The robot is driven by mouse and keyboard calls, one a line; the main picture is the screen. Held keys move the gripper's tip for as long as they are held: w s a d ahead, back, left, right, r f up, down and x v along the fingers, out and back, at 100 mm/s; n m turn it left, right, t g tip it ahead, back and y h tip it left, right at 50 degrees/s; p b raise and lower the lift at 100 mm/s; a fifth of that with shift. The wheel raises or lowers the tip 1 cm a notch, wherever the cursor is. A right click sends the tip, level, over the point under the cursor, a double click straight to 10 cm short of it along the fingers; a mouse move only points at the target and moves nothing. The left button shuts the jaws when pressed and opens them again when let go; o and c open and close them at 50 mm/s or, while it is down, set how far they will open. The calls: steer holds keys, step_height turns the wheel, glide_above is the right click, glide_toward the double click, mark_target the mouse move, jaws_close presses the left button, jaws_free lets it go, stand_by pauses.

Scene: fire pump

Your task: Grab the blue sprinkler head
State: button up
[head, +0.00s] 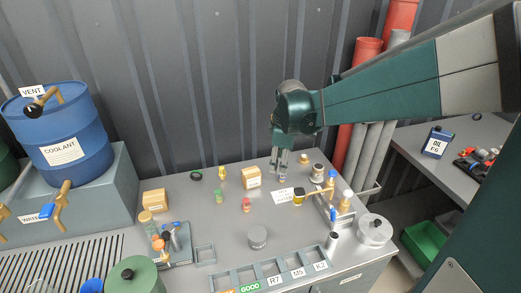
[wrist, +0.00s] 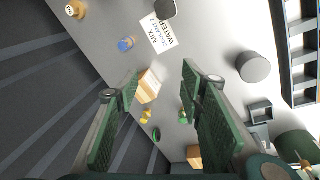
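A small blue sprinkler head (wrist: 126,44) stands on the grey bench top in the wrist view, left of a white water-mix label (wrist: 158,34). It lies beyond my fingertips, apart from them. In the head view I cannot make it out; my gripper (head: 279,172) hangs over that part of the bench, near the same label (head: 284,196). In the wrist view my gripper (wrist: 160,70) is open, with nothing held between its green finger pads. Other small heads stand nearby: yellow (head: 222,173), green (head: 219,196) and red (head: 246,205).
A cardboard box (head: 251,178) stands left of my gripper. A jar (head: 317,171) and brass pipe fittings (head: 345,202) stand to the right. A grey cylinder (head: 257,238) and a compartment tray (head: 222,282) are nearer the front. A corrugated wall (head: 215,90) rises behind the bench.

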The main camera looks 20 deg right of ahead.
steer(key=w+d+f+n+g+p, duration=0.1)
steer(key=w+d+f+n, duration=0.1)
steer(key=w+f, duration=0.1)
steer(key=w+d+f+n+p, duration=0.2)
steer(key=w+f, duration=0.2)
steer(key=w, duration=0.1)
steer(key=w+d+f+n+g+p, duration=0.1)
steer(key=w+d+f+n+p, duration=0.1)
steer(key=w+f, duration=0.1)
steer(key=shift+w+d+f+n+g, duration=0.1)
steer(key=shift+w+f+n+g, duration=0.1)
steer(key=shift+w, duration=0.2)
steer(key=shift+w+d+f+n+g, duration=0.1)
steer(key=shift+w+n, duration=0.1)
steer(key=shift+w, duration=0.15)
steer(key=shift+w+d+f, duration=0.2)
steer(key=shift+f, duration=0.35)
steer(key=shift+f, duration=1.25)
steer(key=shift+f, duration=0.15)
steer(key=shift+f, duration=2.5)
